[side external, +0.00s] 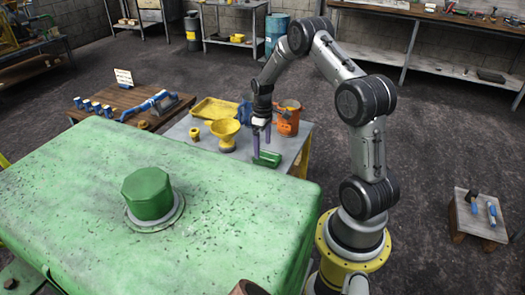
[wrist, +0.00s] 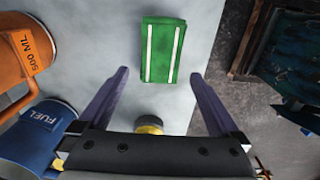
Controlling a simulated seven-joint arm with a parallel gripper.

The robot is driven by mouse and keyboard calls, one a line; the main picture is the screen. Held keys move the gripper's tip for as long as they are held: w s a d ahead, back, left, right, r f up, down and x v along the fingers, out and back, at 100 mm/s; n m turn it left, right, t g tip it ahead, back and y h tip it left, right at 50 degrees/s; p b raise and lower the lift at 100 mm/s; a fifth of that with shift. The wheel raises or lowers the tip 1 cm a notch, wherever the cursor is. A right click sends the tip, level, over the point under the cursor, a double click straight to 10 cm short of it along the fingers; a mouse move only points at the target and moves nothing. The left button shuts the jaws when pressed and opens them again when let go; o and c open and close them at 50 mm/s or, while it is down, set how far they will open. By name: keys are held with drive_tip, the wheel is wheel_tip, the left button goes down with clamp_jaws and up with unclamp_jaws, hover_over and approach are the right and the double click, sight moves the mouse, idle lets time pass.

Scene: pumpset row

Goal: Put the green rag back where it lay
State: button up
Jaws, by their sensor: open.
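The green rag (side external: 267,159) looks like a folded green block and lies on the grey worktable (side external: 293,150) near its front edge. In the wrist view the rag (wrist: 163,50) shows two pale stripes along its length. My gripper (side external: 262,143) points down close to the rag, with its purple fingers spread. In the wrist view the rag lies beyond the open fingertips (wrist: 160,75), in line with the gap between them. Nothing is held.
An orange jug (side external: 287,122) marked 500 ML and a blue FUEL jug (wrist: 42,136) stand close by. A yellow funnel (side external: 225,132) and yellow tray (side external: 215,108) are to the left. A large green machine housing (side external: 230,222) stands in front of the table.

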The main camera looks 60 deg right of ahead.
sight(262, 154)
wheel_tip(262, 154, up, 9)
drive_tip(key=s+a+r+t+h, duration=0.1)
drive_tip(key=s+a+r+t, duration=0.25)
drive_tip(key=a+r, duration=1.2)
drive_tip(key=s+a+r+t+y, duration=0.1)
drive_tip(key=s+a+t, duration=0.1)
drive_tip(key=s+a, duration=1)
drive_tip(key=s, duration=0.3)
drive_tip(key=shift+s+a, duration=0.25)
drive_tip(key=shift+s, duration=0.15)
